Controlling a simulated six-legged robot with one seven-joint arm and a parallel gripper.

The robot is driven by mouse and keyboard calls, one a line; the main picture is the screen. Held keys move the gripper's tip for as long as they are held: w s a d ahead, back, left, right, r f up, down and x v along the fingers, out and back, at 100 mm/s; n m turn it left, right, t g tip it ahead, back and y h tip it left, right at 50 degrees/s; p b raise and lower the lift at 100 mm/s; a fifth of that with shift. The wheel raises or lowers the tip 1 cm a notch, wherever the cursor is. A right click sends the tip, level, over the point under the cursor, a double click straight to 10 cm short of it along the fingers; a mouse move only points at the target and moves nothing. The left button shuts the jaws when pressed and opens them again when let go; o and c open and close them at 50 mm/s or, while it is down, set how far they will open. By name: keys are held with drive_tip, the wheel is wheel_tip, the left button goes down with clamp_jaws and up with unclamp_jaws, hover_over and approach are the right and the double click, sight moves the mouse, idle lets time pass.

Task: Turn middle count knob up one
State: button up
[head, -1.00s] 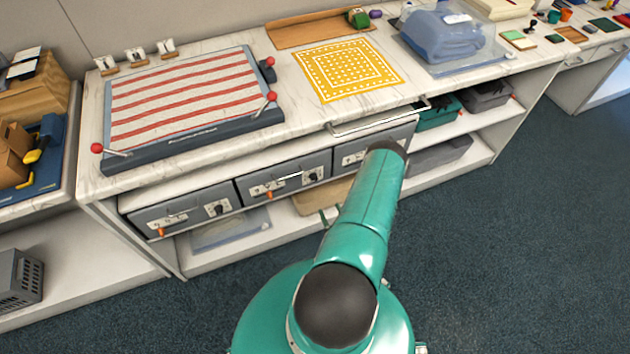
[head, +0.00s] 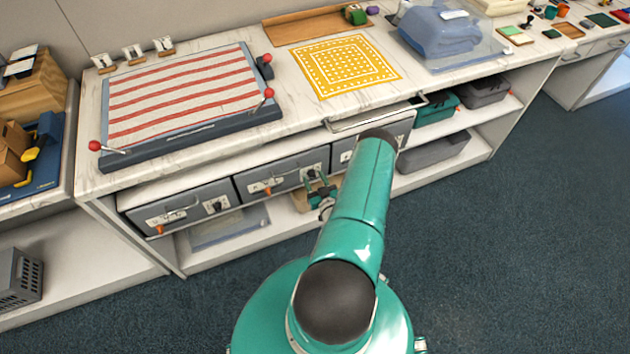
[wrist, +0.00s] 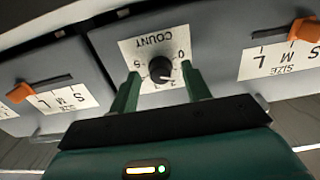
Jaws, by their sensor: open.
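The middle grey drawer unit (head: 290,172) sits under the counter, with a size slider at its left and a count knob at its right. In the wrist view the picture is upside down and the black count knob (wrist: 160,69) sits on a white COUNT label (wrist: 150,46). Its pale pointer mark faces the lower part of the dial; the exact number is unclear. My gripper (wrist: 160,72) is open, one green finger on each side of the knob. I cannot tell whether the fingers touch it. In the head view my gripper (head: 320,192) is in front of the unit's right end.
Similar units stand left (head: 180,208) and right (head: 350,150), the right one partly behind my arm. Orange size sliders (wrist: 305,29) flank the knob in the wrist view. A metal rail (head: 375,113) juts from the counter edge above. The striped press (head: 185,95) is on top.

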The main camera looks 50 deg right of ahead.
drive_tip(key=shift+c, duration=0.2)
drive_tip(key=c, duration=0.9)
drive_tip(key=shift+c, duration=0.2)
drive_tip(key=shift+m, duration=4.4)
drive_tip(key=shift+a, duration=0.1)
drive_tip(key=o, duration=1)
